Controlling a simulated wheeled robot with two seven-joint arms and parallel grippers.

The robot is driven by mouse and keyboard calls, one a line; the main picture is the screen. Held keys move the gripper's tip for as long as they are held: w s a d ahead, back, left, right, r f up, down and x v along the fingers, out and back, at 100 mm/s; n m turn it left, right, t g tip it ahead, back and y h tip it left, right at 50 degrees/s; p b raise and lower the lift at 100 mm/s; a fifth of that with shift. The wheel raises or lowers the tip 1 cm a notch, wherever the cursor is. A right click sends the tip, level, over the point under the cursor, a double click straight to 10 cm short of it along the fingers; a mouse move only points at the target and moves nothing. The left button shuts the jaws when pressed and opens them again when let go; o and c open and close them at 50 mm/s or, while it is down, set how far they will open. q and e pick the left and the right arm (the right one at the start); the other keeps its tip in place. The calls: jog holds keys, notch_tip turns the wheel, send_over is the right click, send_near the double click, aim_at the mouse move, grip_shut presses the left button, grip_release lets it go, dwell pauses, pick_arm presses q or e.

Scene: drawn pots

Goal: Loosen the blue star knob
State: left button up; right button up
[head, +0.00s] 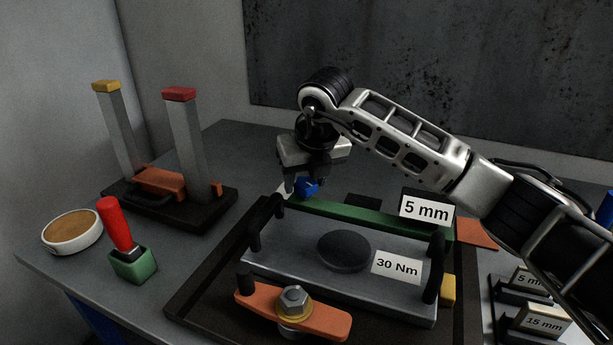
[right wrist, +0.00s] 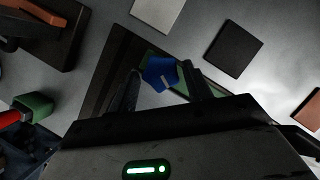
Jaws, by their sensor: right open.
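The blue star knob (head: 306,187) stands at the far left end of the green bar at the back of the fixture. My right gripper (head: 306,180) is above it, pointing down and open. In the right wrist view the blue star knob (right wrist: 160,73) shows between the tips of the two open fingers of my right gripper (right wrist: 162,82). A pale mark shows on the knob. I cannot tell whether the fingers touch it. My left gripper is not in view.
A grey plate (head: 300,248) with black handles and a "30 Nm" tag lies in the fixture. An orange clamp (head: 330,319) with a hex nut is in front. A red-handled tool (head: 115,225) in a green block, a round dish (head: 72,246) and a stand with two posts (head: 190,140) are left.

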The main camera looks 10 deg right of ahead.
jog(key=c, duration=0.7)
